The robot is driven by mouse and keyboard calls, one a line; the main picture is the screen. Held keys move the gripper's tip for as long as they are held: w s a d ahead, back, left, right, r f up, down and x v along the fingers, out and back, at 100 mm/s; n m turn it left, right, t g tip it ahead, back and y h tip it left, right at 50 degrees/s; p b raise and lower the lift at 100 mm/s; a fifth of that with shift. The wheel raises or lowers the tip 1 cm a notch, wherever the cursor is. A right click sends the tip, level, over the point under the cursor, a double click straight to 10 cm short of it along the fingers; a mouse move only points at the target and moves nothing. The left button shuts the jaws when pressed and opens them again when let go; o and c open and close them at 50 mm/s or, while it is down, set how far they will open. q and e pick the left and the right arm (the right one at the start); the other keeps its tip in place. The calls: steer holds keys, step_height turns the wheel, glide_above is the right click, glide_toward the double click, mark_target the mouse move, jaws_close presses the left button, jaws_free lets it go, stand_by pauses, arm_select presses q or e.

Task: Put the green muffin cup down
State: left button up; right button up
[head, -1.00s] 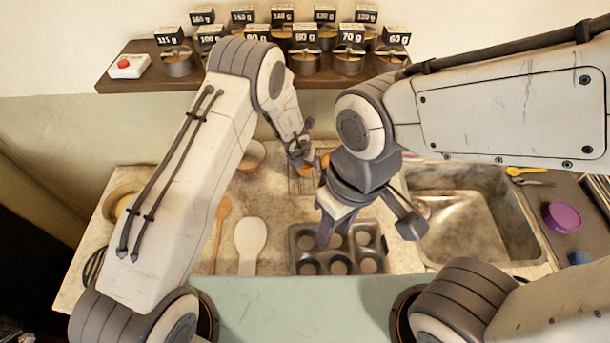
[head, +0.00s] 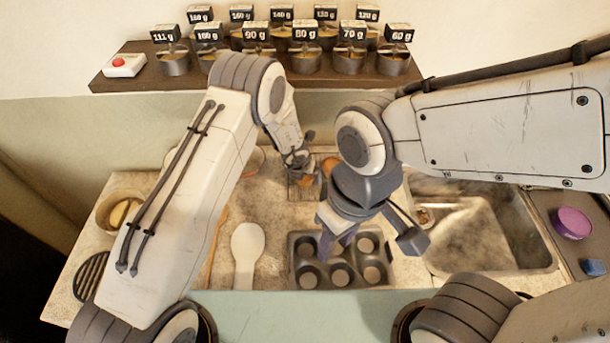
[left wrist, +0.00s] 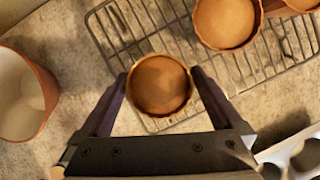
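No green cup shows clearly. In the left wrist view a round muffin in a brown-orange cup (left wrist: 160,86) sits between the fingers of my left gripper (left wrist: 160,80). The fingers appear to touch it on both sides, over the near edge of a wire rack (left wrist: 150,124). In the head view my left gripper (head: 302,172) is at the rack, partly hidden by its own wrist. My right gripper (head: 337,243) points down over the muffin tin (head: 297,278), its fingers apart with nothing visible between them.
More muffins (left wrist: 226,22) sit on the rack. A cup-like vessel (left wrist: 24,92) stands left of it in the wrist view. A white spoon rest (head: 246,250), a sink (head: 480,235) and a purple lid (head: 573,222) are on the counter. A shelf (head: 120,83) holds labelled tins.

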arm_select(q)
steer(key=shift+r, duration=0.1)
steer(key=shift+r, duration=0.25)
steer(key=p+v, duration=0.3)
steer(key=v, duration=0.8)
steer(key=shift+r, duration=0.3)
steer(key=shift+s, duration=0.1)
